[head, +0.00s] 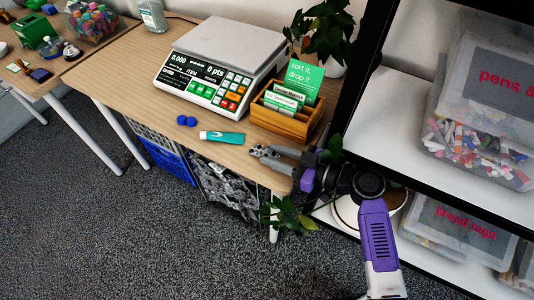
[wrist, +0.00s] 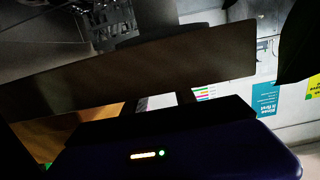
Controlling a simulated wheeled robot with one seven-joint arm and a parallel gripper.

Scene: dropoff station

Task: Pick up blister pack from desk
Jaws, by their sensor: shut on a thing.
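My gripper (head: 263,153) reaches in from the right, low over the front right edge of the wooden desk (head: 165,95). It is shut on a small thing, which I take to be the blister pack. In the wrist view a pale piece of the pack (wrist: 158,102) shows between the dark fingers; the rest of it is hidden. In the head view the pack is too small and too covered by the fingers to make out. I cannot tell whether it touches the desk.
A teal tube (head: 222,138) and blue caps (head: 186,121) lie left of my gripper. A scale (head: 215,65) and wooden card box (head: 288,115) stand behind. A black-framed shelf (head: 400,110) is close on the right. Crates (head: 228,185) stand under the desk; plant leaves (head: 290,213) are near my arm.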

